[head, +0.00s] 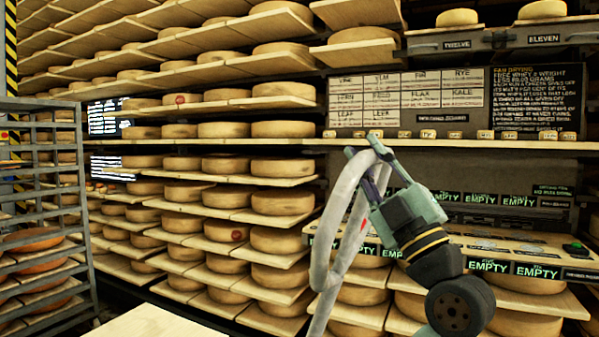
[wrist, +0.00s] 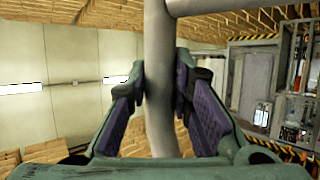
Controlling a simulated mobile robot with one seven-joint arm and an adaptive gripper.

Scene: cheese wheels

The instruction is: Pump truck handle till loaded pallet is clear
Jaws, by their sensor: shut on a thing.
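The truck handle (head: 336,222) is a light grey tubular loop, standing tilted in front of the shelves in the head view. My gripper (head: 366,165) is at the upper part of the loop, with its fingers shut on the tube. In the wrist view the handle (wrist: 160,115) runs upright between the purple-padded fingers of my gripper (wrist: 163,88), and a crossbar joins it at the top. The truck's forks and the loaded pallet cannot be made out, so any gap under the pallet cannot be judged.
Shelves of cheese wheels (head: 282,202) fill the back. A grey metal rack (head: 80,200) stands at left. A pale wooden board (head: 155,322) shows at the bottom edge. A ledge with "EMPTY" labels (head: 488,266) lies at right, close behind my arm.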

